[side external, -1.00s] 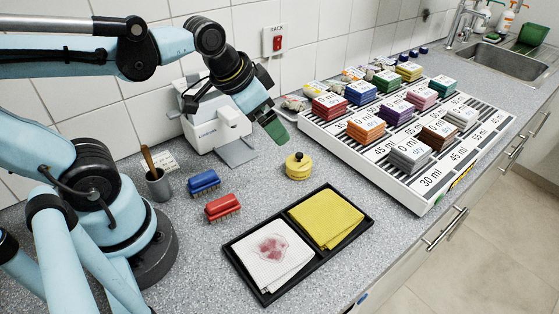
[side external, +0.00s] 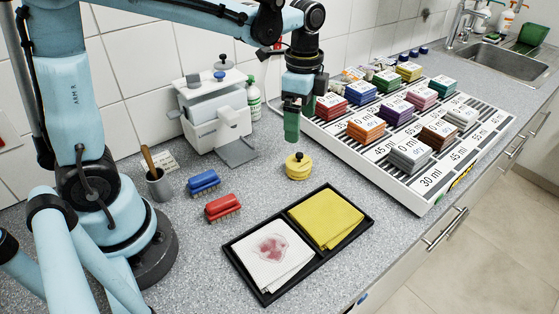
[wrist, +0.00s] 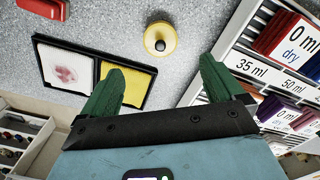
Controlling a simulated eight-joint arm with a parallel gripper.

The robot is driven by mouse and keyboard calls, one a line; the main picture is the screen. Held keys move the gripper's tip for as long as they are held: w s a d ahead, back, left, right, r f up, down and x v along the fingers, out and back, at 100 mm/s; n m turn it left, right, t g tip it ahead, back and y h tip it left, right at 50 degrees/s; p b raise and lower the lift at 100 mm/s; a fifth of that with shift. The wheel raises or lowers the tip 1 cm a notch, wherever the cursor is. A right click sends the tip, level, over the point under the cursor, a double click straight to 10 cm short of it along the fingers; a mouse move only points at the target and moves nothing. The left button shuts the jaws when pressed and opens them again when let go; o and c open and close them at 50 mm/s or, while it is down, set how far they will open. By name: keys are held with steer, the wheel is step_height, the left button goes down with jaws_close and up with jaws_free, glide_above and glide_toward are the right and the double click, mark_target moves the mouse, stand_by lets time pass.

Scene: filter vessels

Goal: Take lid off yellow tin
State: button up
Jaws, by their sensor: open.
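The yellow tin (side external: 298,168) stands upright on the speckled counter, with its yellow lid and dark knob (side external: 298,156) on top. In the wrist view the tin (wrist: 153,31) is seen from above, with the dark knob (wrist: 160,45) in its middle, beyond my fingertips. My gripper (side external: 291,137) points down above the counter, just behind the tin and higher than it, apart from it. Its green fingers (wrist: 165,80) are spread wide in the wrist view with nothing between them.
A black tray (side external: 266,298) with a stained white cloth and a yellow cloth lies in front of the tin. Red (side external: 222,207) and blue (side external: 204,182) brushes lie left. A labelled rack (side external: 425,206) of coloured boxes stands right; a white device (side external: 215,120) stands behind left.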

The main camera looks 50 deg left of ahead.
mark_target(301, 154)
steer(key=shift+w+d+f, duration=0.1)
steer(key=shift+d+f, duration=0.05)
steer(key=shift+f, duration=4.8)
steer(key=shift+c, duration=0.4)
steer(key=c, duration=1)
steer(key=shift+r, duration=0.1)
steer(key=shift+c, duration=0.2)
